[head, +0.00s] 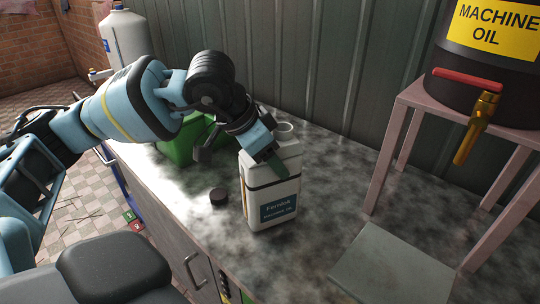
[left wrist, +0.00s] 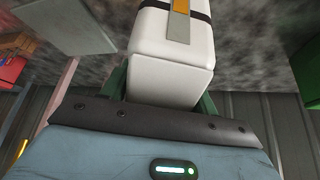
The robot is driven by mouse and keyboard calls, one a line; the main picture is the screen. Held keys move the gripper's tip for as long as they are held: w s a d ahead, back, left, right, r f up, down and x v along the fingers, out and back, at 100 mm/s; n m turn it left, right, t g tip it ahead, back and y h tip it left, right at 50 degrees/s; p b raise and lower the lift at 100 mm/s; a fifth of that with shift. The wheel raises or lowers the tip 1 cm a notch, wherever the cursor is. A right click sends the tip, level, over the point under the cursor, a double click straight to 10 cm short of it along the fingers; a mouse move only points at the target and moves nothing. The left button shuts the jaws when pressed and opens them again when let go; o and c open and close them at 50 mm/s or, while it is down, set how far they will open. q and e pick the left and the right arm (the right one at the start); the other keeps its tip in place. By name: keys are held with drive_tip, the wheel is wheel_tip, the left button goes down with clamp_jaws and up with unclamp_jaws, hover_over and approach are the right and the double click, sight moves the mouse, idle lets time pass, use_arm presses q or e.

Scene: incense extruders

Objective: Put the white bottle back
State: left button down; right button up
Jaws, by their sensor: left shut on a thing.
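The white bottle (head: 263,205), with a dark band and a blue label, is upright on the grey counter, or so close above it that I cannot tell. Its round mouth is uncapped. My left gripper (head: 276,164) comes from the upper left and is shut on the bottle's upper part, a green finger showing across its side. In the left wrist view the white bottle (left wrist: 170,75) fills the space between the green fingers of my left gripper (left wrist: 163,92). My right gripper does not show.
A green container (head: 180,150) stands behind my arm, and a white tank (head: 126,42) at the back left. At right, a pink stand (head: 385,150) bears a machine oil drum (head: 480,75) with a brass tap (head: 476,125). A grey plate (head: 390,270) is at front right.

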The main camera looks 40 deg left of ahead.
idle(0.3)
use_arm(q)
drive_tip(key=shift+f, duration=0.15)
drive_tip(key=shift+c, duration=2.1)
unclamp_jaws()
drive_tip(key=shift+r, duration=0.25)
drive_tip(key=v, duration=1.1)
drive_tip(key=shift+s+r, duration=0.25)
drive_tip(key=shift+r, duration=0.05)
